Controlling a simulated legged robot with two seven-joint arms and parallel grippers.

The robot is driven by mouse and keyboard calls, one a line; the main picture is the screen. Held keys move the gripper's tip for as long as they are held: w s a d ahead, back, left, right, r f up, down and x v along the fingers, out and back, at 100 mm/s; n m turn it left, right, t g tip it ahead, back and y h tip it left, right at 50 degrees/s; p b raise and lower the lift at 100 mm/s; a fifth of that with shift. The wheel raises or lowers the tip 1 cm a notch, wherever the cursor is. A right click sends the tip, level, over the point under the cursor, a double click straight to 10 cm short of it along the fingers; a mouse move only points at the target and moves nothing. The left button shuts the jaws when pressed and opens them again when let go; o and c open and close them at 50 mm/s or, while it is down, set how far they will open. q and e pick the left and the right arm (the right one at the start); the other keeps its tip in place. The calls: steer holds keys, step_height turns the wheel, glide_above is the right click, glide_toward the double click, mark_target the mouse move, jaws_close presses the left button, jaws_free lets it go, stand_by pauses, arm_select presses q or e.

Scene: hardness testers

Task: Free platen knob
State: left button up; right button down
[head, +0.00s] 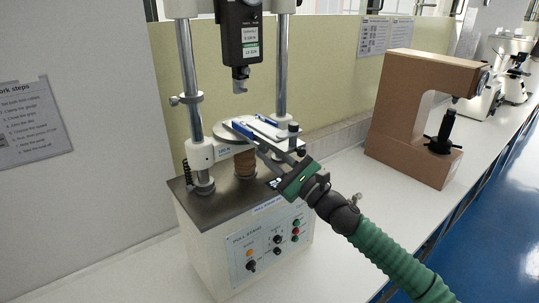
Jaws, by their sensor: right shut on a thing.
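The pull stand (258,254) stands on the white bench, with two steel columns and a pale crosshead (202,154) across them. A round grey platen (230,133) sits at the crosshead, above a brown ribbed column (245,163). My right gripper (255,129) reaches in from the lower right. Its blue-tipped fingers lie over the platen and crosshead, shut on a part there that I take for the platen knob; the fingers largely hide it. A small dark upright knob (293,129) shows beside the right finger. My left gripper is not in view.
A black force gauge (240,32) with a hook hangs above the platen. A brown C-frame tester (410,115) and white microscopes (487,98) stand to the right. A low yellow-green panel (331,66) runs behind. The bench front right of the stand is clear.

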steer(key=c, duration=1.2)
jaws_free()
steer(key=shift+c, duration=0.2)
